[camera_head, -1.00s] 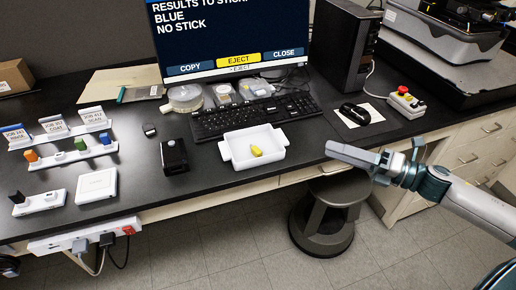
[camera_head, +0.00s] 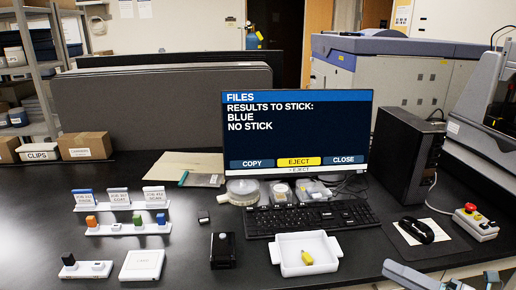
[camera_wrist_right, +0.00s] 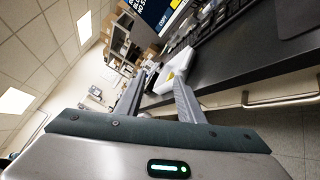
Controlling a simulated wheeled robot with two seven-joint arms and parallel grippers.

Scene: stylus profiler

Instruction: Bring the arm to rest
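My right gripper (camera_head: 392,268) shows at the bottom right of the head view, mostly cut off by the lower edge. It is in front of the bench edge, right of the white tray (camera_head: 290,264). In the right wrist view its two fingers (camera_wrist_right: 160,78) stand apart with nothing between them. A small yellow item (camera_head: 307,257) lies in the tray, clear of the gripper. The monitor (camera_head: 297,140) reads "RESULTS TO STICK: BLUE, NO STICK", with EJECT highlighted in yellow. My left gripper is in no view.
Near the right arm are a black mouse (camera_head: 416,231), a keyboard (camera_head: 312,217) and a box with a red button (camera_head: 475,223). Label stands and small coloured sticks in racks (camera_head: 128,229) occupy the bench's left side. A black tower (camera_head: 407,155) stands beside the monitor.

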